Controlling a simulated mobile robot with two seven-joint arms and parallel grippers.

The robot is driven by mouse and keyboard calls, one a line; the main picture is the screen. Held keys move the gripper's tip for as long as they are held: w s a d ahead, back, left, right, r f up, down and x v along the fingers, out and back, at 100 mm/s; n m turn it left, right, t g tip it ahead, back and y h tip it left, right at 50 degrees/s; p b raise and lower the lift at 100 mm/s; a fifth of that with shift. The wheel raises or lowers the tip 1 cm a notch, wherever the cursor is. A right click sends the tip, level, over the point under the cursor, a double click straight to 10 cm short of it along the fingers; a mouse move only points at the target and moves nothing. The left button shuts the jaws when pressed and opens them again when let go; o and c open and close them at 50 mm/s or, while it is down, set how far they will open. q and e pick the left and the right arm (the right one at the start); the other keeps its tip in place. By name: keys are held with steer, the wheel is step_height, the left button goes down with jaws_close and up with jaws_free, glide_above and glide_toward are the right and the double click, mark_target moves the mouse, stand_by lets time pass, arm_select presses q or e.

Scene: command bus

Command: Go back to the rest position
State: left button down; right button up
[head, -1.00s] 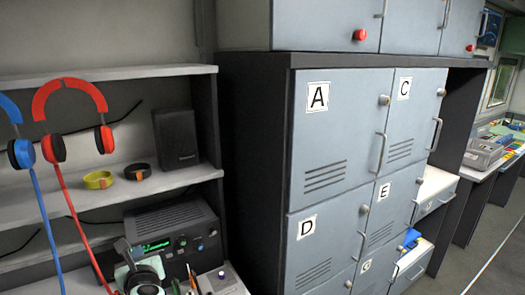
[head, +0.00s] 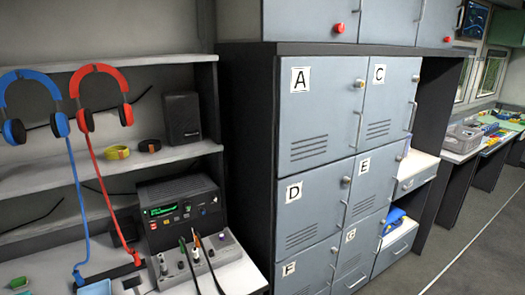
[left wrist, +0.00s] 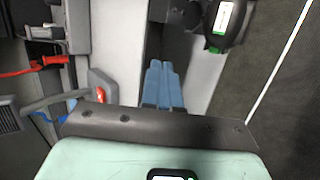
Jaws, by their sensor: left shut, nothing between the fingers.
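My left gripper (left wrist: 164,85) shows in the left wrist view as two blue fingers side by side, shut with nothing between them. It is above a pale grey surface and a dark gap. The head view shows neither gripper. My right gripper is out of both views.
Grey lettered lockers (head: 322,120) fill the middle. At left, red headphones (head: 97,68) and blue headphones (head: 30,75) hang from a shelf (head: 100,170). A radio (head: 180,210) stands below. Open floor (head: 480,255) lies at right.

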arm_select(q)
steer(key=s+d+f+m+g+h, duration=0.2)
steer(key=s+d+f+m, duration=0.1)
steer(key=s+f+m, duration=0.3)
steer(key=s+d+f+m+g+h, duration=0.1)
steer(key=s+d+f+m+g, duration=0.15)
steer(key=s+f, duration=0.6)
steer(key=s+d+f+m+g+h, duration=0.1)
steer(key=s+d+f+m+g, duration=0.1)
steer(key=s, duration=0.4)
steer(key=s+d+f+m+g+h, duration=0.1)
steer(key=s+d+f+m, duration=0.1)
steer(key=s+m, duration=0.3)
steer(key=s+d+f+m+g, duration=0.2)
steer(key=s+m, duration=0.1)
steer(key=s, duration=0.5)
steer(key=shift+s+g+h, duration=0.2)
steer(key=shift+g+h, duration=0.15)
steer(key=shift+h, duration=0.05)
steer(key=shift+w, duration=0.1)
